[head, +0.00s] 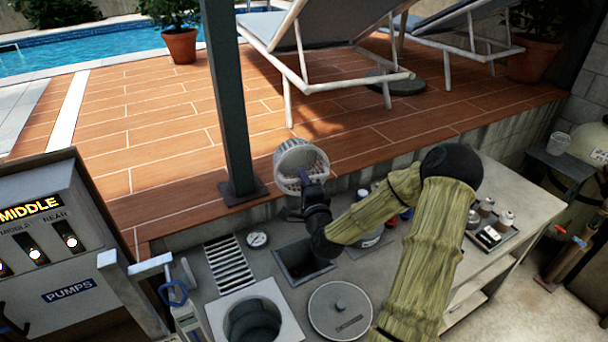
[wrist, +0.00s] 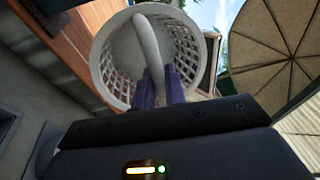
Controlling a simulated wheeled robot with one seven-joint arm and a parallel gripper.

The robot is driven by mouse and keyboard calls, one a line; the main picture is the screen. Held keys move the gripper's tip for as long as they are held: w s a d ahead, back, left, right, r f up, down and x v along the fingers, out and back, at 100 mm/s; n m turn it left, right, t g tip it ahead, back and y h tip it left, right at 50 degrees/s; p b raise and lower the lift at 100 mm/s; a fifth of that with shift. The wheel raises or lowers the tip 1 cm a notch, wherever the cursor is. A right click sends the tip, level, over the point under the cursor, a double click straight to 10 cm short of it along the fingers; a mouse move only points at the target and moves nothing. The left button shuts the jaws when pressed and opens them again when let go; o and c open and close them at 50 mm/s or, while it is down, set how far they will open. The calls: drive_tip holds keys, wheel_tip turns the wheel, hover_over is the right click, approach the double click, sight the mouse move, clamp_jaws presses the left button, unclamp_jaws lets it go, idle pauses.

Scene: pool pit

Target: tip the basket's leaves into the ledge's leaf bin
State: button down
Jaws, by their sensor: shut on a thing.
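The basket (head: 288,158) is a pale round lattice basket, held in the air above the back of the ledge, near the post. In the wrist view the basket (wrist: 103,62) fills the upper middle, its handle (wrist: 150,45) running down between the purple fingers. My gripper (head: 308,187) is shut on that handle; its fingers also show in the wrist view (wrist: 161,86). I cannot make out any leaves in the basket. A square dark opening (head: 303,260), probably the leaf bin, is sunk in the ledge below my gripper. Its inside is too dark to read.
The ledge also has a grate (head: 230,263), a gauge (head: 257,240), a round well (head: 252,322) and a round lid (head: 341,311). A dark post (head: 227,100) stands left of the basket. The pump panel (head: 60,240) is at left. Bottles and cans stand right, partly behind my arm.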

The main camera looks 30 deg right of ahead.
drive_tip(key=shift+r+g+y+p, duration=0.4)
drive_tip(key=shift+r+g+p, duration=1.5)
drive_tip(key=shift+p, duration=3.15)
drive_tip(key=shift+f, duration=0.15)
